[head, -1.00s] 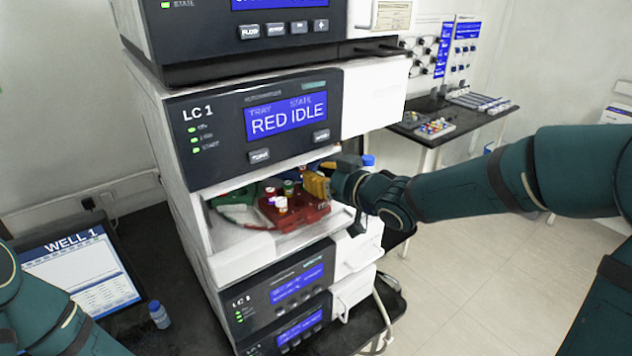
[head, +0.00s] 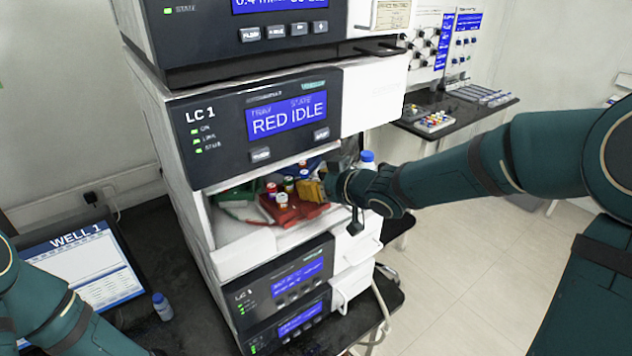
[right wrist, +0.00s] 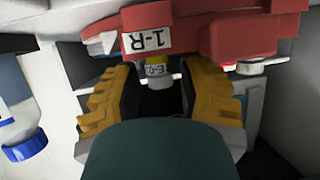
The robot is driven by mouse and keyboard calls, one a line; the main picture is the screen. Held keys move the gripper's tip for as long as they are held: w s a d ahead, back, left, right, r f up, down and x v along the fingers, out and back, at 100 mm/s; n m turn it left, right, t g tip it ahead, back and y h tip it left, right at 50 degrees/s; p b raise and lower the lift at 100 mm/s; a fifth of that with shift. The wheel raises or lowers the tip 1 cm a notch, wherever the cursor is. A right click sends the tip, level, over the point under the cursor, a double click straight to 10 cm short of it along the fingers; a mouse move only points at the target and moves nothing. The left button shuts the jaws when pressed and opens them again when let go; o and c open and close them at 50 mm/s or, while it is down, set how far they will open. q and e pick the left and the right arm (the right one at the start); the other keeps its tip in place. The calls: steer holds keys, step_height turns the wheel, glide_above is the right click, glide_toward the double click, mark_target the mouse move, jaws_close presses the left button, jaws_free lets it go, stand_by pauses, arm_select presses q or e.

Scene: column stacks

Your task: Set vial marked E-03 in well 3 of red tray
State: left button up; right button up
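The red tray (head: 290,214) sits in the open bay of the LC 1 unit and holds several capped vials, among them a red-capped vial (head: 271,189), a green-capped vial (head: 288,184) and a white vial (head: 282,199). My right gripper (head: 314,190) is at the tray's right side. In the right wrist view the red tray (right wrist: 240,40), labelled 1-R upside down, lies just beyond the yellow fingers. A vial (right wrist: 155,70) with a partly readable "E-0" label shows between the spread fingers (right wrist: 158,85), with gaps on both sides. My left gripper is out of view.
The bay's display (head: 288,116) reads RED IDLE. A green tray (head: 236,194) lies left of the red one. A blue-capped bottle (head: 367,160) stands right of the stack. A monitor (head: 82,262) reads WELL 1, with a small bottle (head: 161,306) beside it.

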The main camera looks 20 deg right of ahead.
steer(key=shift+r, duration=0.15)
steer(key=shift+r, duration=0.2)
steer(key=p+v, duration=0.4)
steer(key=v, duration=0.7)
steer(key=a+f+m+g, duration=0.1)
steer(key=f, duration=0.5)
steer(key=s+a+f+m+g, duration=0.1)
steer(key=a+f+m, duration=0.1)
steer(key=f, duration=0.5)
steer(key=a+f+m+g+h, duration=0.1)
steer(key=a+f+g, duration=0.1)
steer(key=f, duration=0.4)
steer(key=shift+s+a+f+m, duration=0.25)
steer(key=shift+m, duration=0.05)
steer(key=s+a+f+m+g+h, duration=0.1)
steer(key=s+a+f+g, duration=0.4)
steer(key=s+f, duration=0.7)
step_height(320, 180, down, 4)
steer(key=shift+a+r+m+g, duration=0.2)
steer(key=shift+m+g, duration=0.3)
steer(key=shift+m, duration=0.4)
